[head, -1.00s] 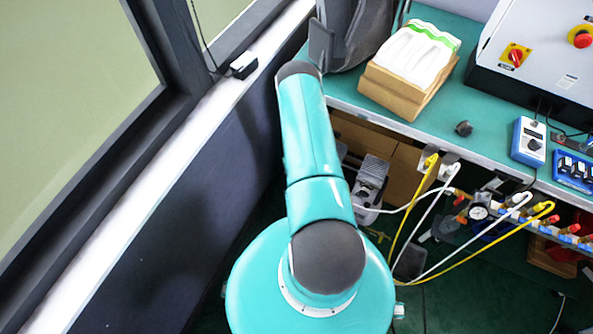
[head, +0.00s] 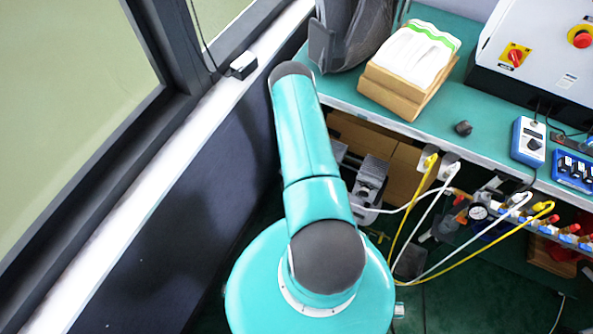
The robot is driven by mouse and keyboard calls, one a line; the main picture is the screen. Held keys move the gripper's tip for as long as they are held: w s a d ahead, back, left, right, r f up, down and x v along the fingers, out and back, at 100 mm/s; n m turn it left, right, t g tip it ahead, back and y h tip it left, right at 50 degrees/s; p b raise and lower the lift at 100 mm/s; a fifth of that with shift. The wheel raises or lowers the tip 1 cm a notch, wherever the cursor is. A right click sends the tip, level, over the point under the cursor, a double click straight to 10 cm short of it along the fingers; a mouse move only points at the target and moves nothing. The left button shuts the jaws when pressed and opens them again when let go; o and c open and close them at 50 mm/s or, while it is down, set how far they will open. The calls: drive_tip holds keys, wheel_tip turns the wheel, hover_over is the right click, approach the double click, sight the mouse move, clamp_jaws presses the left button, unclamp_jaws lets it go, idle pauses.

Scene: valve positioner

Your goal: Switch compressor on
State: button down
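A grey ribbed machine (head: 370,181) stands under the bench, just right of my turquoise arm; it may be the compressor, but I cannot tell for sure. Its lower left side is partly hidden by my arm, and no switch on it can be made out. My arm reaches away toward the bench's left end and the window sill. My gripper is not in view.
A dark wall and window lie left.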

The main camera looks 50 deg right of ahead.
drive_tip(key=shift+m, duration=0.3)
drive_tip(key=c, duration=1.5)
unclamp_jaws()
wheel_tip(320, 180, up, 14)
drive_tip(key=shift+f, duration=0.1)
